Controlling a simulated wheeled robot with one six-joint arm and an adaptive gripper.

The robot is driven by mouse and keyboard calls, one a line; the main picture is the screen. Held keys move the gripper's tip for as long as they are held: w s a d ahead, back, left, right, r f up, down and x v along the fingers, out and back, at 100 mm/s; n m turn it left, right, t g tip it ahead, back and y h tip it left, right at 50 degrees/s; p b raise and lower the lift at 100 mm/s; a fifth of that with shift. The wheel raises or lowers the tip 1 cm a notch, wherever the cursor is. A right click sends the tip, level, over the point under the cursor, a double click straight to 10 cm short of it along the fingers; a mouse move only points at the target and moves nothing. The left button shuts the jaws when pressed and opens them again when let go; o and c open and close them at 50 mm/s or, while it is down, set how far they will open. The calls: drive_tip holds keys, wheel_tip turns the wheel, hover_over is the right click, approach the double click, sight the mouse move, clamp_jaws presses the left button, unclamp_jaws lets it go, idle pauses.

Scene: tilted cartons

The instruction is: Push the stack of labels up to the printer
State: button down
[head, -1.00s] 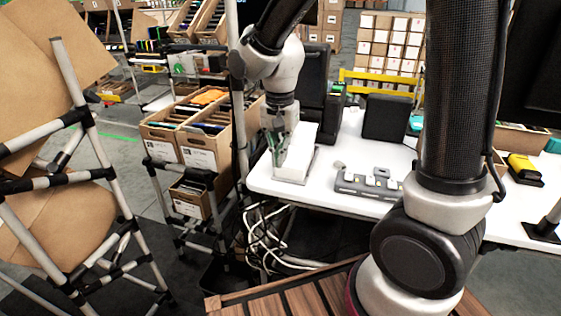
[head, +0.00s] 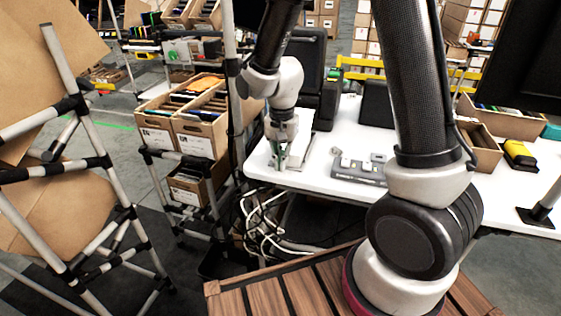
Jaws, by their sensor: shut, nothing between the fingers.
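The stack of labels (head: 301,146) is a white block lying on the white table near its left end, its long side running away from me. My gripper (head: 279,166) is shut and empty, pointing down at the near left side of the stack, low over the table. It hides part of the stack, and I cannot tell whether it touches it. A tall black machine (head: 306,68), which looks like the printer, stands behind the stack's far end. The exact gap between them is hard to see.
A grey device with white buttons (head: 358,168) lies right of the stack on the white table (head: 322,181). A black box (head: 377,104) stands behind it. A metal post (head: 232,100) and cartons (head: 185,120) stand left of the table. Loose cables hang below.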

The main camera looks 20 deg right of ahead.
drive_tip(key=shift+w+d, duration=0.7)
drive_tip(key=shift+w, duration=0.3)
drive_tip(key=shift+w+d, duration=0.7)
drive_tip(key=shift+w, duration=0.25)
